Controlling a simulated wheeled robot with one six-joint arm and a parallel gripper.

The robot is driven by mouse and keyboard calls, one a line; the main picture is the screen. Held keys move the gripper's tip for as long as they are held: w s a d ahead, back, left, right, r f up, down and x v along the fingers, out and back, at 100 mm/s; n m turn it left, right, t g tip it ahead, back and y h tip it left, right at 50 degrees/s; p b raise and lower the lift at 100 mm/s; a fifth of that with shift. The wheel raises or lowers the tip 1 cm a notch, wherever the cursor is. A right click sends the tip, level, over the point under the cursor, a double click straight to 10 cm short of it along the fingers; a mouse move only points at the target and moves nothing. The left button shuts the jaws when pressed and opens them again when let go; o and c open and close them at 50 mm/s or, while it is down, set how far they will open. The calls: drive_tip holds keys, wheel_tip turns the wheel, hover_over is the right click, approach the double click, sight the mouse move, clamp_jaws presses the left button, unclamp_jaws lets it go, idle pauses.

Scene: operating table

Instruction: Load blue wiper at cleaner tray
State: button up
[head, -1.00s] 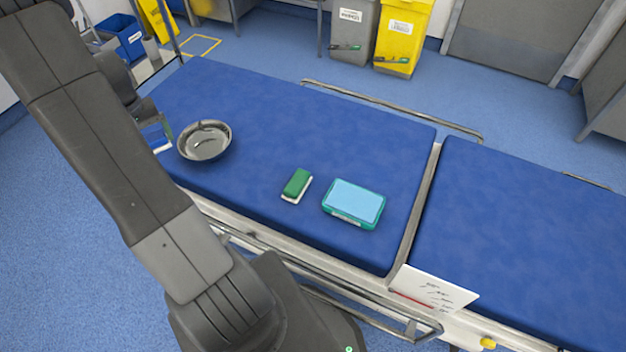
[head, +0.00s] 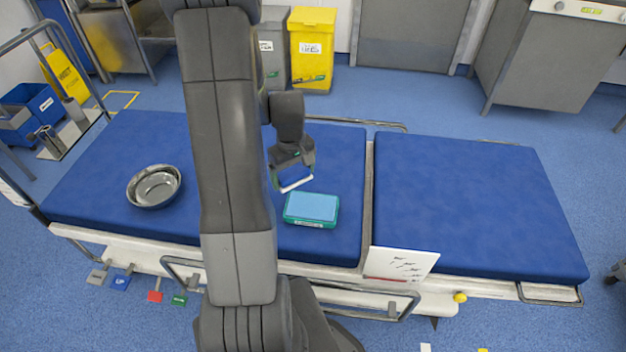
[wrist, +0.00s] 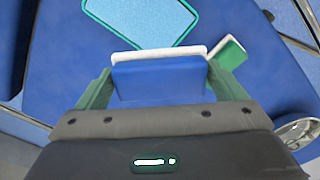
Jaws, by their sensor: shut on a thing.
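The blue wiper, a blue block with a white edge, is between my gripper's green fingers in the wrist view (wrist: 158,80). My gripper (head: 292,178) is shut on it and holds it above the bed; its white edge shows in the head view (head: 297,185). What looks like the cleaner tray, a teal-rimmed box with a flat light-blue top (head: 312,207), lies on the bed just below and right of my gripper in the head view. In the wrist view the tray (wrist: 145,18) is ahead of the wiper, its top cut off by the frame.
A green and white sponge (wrist: 229,52) lies on the blue bed right of the wiper in the wrist view; my arm hides it in the head view. A steel bowl (head: 154,186) stands on the bed's left. The right bed section (head: 470,205) is clear.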

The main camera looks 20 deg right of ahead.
approach(312, 206)
drive_tip(key=shift+n, duration=0.3)
drive_tip(key=shift+w+f+b, duration=0.1)
drive_tip(key=shift+f+b, duration=1.95)
drive_tip(key=shift+f, duration=0.8)
drive_tip(key=shift+f+b, duration=0.5)
drive_tip(key=shift+f, duration=0.05)
drive_tip(key=shift+r, duration=0.1)
wheel_tip(312, 206, up, 7)
drive_tip(key=p, duration=0.5)
drive_tip(key=shift+a, duration=0.1)
idle(0.5)
